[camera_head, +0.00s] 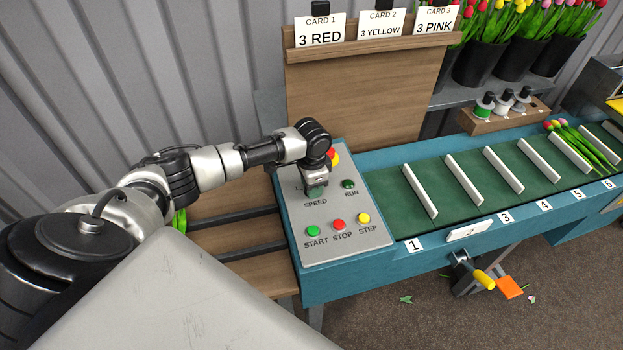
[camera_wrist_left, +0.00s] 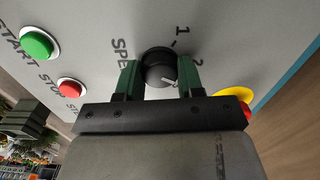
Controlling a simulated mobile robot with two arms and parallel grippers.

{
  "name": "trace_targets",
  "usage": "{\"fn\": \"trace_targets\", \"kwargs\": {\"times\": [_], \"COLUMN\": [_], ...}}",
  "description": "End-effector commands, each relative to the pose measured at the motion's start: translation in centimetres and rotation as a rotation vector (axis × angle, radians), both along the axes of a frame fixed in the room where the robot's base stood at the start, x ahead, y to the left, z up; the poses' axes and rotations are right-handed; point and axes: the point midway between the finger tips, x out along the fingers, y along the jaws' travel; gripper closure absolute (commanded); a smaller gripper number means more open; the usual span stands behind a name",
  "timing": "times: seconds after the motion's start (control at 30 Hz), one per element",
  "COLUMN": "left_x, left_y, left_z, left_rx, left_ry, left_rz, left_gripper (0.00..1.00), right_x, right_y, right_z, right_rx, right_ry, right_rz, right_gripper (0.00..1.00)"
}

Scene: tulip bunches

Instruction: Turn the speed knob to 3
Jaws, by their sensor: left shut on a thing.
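The grey control panel (camera_head: 352,245) is at the left end of the conveyor. In the head view my left gripper (camera_head: 315,188) points down at the panel over the SPEED label and hides most of the knob. In the left wrist view the black speed knob (camera_wrist_left: 158,62) sits between the green fingers of my left gripper (camera_wrist_left: 159,80), which is shut on it. A white pointer mark shows on the knob's lower right side. My right gripper is out of view.
Near the knob are a green RUN light (camera_head: 348,184), a red-and-yellow stop button (camera_head: 333,158), and START (camera_head: 313,231), STOP (camera_head: 339,224) and STEP (camera_head: 364,218) buttons. The green belt (camera_head: 455,200) has white dividers; tulips (camera_head: 580,140) lie at its far end.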

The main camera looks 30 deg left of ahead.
Motion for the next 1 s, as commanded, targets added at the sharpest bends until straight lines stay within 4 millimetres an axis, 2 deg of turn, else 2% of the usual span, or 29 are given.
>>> {"fn": "trace_targets", "kwargs": {"times": [0.1,0.5,1.0], "left_x": [0.0,0.1,0.1], "left_y": [0.0,0.0,0.0], "left_z": [0.3,0.2,0.1], "left_rx": [-0.001,-0.001,-0.001], "left_ry": [-0.001,-0.004,-0.005], "left_rz": [-0.107,-0.414,-0.551], "left_gripper": [0.86,0.86,0.86], "right_x": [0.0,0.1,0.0], "right_y": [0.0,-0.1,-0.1], "right_z": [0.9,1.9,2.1], "right_rx": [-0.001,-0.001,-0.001], "right_ry": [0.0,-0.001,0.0], "right_rz": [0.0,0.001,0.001], "right_gripper": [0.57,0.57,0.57]}}
